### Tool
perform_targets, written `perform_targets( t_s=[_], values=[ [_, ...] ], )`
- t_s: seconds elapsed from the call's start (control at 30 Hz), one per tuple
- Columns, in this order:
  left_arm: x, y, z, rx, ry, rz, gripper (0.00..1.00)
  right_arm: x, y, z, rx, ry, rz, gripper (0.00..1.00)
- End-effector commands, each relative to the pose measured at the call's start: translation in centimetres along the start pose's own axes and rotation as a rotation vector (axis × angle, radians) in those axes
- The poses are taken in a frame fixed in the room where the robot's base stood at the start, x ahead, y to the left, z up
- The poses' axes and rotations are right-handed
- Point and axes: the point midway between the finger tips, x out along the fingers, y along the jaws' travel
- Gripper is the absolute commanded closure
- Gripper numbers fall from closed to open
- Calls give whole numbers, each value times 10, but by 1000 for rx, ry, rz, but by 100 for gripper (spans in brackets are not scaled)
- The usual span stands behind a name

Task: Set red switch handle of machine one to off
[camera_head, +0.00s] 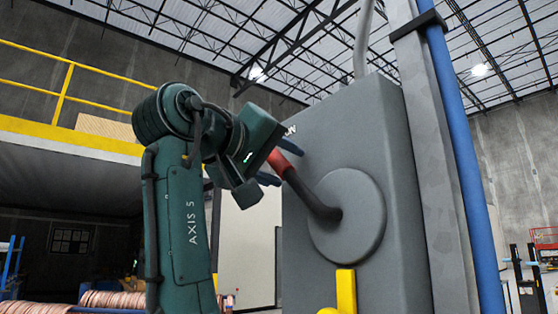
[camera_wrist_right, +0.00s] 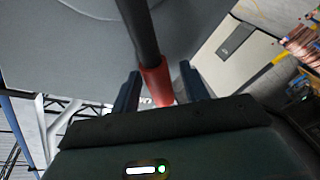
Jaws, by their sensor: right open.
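The grey switch box (camera_head: 385,150) of the machine stands upright right of the middle in the head view. Its dark handle (camera_head: 311,196) with a red grip (camera_head: 279,161) rises to the upper left from a round grey disc (camera_head: 357,225). My right gripper (camera_head: 280,164) is at the red end, with one finger above it and one below. In the right wrist view the red grip (camera_wrist_right: 157,84) lies between the two fingers of the open right gripper (camera_wrist_right: 157,92), with gaps on both sides. My left gripper is not in view.
A yellow bracket (camera_head: 346,291) is on the box below the disc. A grey post and a blue pipe (camera_head: 460,170) run along the box's right side. Copper coils (camera_head: 112,300) lie at the lower left, under a yellow-railed platform (camera_head: 75,138).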

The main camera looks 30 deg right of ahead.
Motion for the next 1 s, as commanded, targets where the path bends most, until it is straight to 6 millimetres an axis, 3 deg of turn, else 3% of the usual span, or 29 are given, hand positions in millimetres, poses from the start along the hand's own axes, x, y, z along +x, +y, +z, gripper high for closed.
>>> perform_targets(
  t_s=[0.17,0.73,1.0],
  values=[
    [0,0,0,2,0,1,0,0,0,0,0,0,0,55],
    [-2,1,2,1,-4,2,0,0,0,0,0,1,0,100],
    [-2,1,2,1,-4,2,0,0,0,0,0,1,0,100]
  ],
)
